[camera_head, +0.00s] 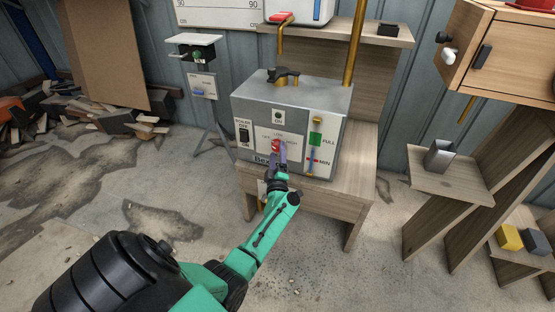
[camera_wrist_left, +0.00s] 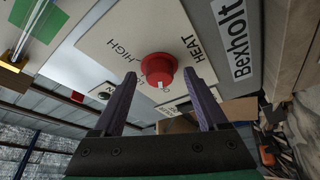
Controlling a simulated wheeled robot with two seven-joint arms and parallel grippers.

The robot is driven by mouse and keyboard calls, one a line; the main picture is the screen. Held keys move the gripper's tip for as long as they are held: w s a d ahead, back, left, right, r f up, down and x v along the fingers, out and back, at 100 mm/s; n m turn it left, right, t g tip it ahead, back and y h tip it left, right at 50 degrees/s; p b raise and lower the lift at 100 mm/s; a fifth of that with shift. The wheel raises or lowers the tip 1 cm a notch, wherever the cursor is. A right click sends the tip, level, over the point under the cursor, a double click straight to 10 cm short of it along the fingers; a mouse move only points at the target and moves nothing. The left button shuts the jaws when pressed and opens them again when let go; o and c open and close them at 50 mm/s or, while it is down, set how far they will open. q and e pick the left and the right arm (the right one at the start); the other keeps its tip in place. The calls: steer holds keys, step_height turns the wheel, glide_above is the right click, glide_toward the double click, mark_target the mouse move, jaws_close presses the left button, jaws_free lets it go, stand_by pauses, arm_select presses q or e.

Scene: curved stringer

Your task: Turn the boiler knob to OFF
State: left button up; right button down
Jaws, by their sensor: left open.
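The boiler (camera_head: 250,105) is a grey metal box with a white front panel, standing on a wooden bench. Its red round knob (camera_head: 275,144) is on the lower front. In the left wrist view the knob (camera_wrist_left: 158,66) sits on a pale plate lettered HIGH and HEAT, with other lettering partly hidden. A white mark shows on the knob's edge. My left gripper (camera_head: 280,153) is open at the front of the boiler. Its two purple fingers (camera_wrist_left: 160,80) point at the panel, one on each side of the knob in that picture. I cannot tell whether they touch it. My right gripper is not in view.
A black boiler switch (camera_head: 244,133) is left of the knob, and a gauge with green and red marks (camera_head: 315,139) is right. A wooden bench (camera_head: 345,190) carries the boiler. A small stand (camera_head: 203,85) is to the left. Shelves (camera_head: 450,178) are at right.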

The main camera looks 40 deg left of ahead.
arm_select(q)
steer(key=p+v, duration=0.2)
steer(key=v, duration=1.2)
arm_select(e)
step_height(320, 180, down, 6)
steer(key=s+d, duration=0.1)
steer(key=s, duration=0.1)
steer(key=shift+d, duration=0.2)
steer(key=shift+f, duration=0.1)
